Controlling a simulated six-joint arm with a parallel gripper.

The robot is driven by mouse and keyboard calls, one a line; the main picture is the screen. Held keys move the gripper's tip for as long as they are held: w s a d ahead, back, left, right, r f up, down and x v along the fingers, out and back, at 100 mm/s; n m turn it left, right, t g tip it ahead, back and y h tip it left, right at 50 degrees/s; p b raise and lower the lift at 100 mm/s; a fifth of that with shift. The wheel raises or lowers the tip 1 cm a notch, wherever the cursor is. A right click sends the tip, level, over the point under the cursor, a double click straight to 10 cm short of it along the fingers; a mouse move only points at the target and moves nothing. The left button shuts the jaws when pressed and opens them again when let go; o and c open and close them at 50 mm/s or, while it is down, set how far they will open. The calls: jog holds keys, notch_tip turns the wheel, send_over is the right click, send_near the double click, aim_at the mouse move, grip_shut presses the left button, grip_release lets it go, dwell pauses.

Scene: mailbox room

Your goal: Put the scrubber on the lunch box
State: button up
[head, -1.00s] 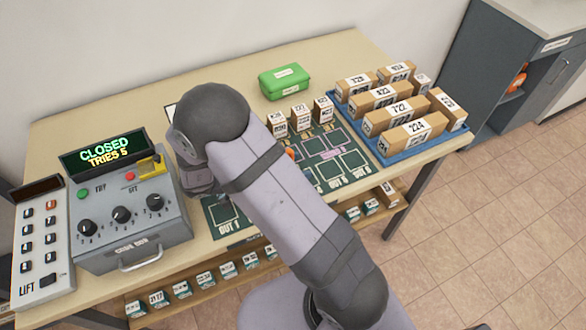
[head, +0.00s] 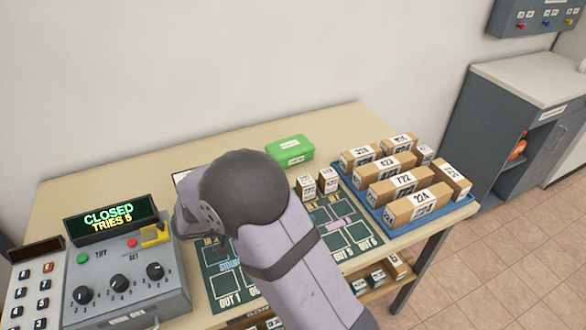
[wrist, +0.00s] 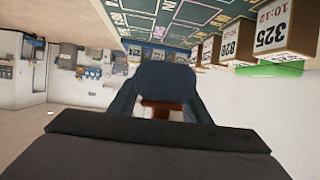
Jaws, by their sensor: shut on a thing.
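The lunch box is a green closed box (head: 290,150) with white labels, at the back of the table in the head view. A strip of its green side shows upside down at the right of the wrist view (wrist: 268,70). My gripper (wrist: 160,108) is shut on a dark blue-grey rounded thing with a reddish-brown part below it, which appears to be the scrubber (wrist: 165,82). In the head view my arm hides the gripper and what it holds. The lunch box is apart from the gripper, behind and right of my arm.
Small labelled boxes (head: 327,180) stand between my arm and a blue tray (head: 418,222) of cardboard parcels at the right. A green marked mat (head: 225,291) covers the middle. A grey dial console (head: 125,285) stands at the left.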

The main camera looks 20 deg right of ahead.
jog(key=w+d+n+t, duration=0.2)
jog(key=w, duration=0.8)
notch_tip(320, 180, up, 7)
jog(key=n+t+y, duration=0.4)
jog(key=n+t, duration=0.2)
send_over(289, 145)
jog(key=shift+f+b, duration=0.55)
jog(key=shift+f, duration=4.6)
jog(key=shift+f, duration=0.15)
jog(key=o, duration=1.2)
jog(key=shift+a, duration=0.1)
jog(key=b+v, duration=0.1)
jog(key=v, duration=1.1)
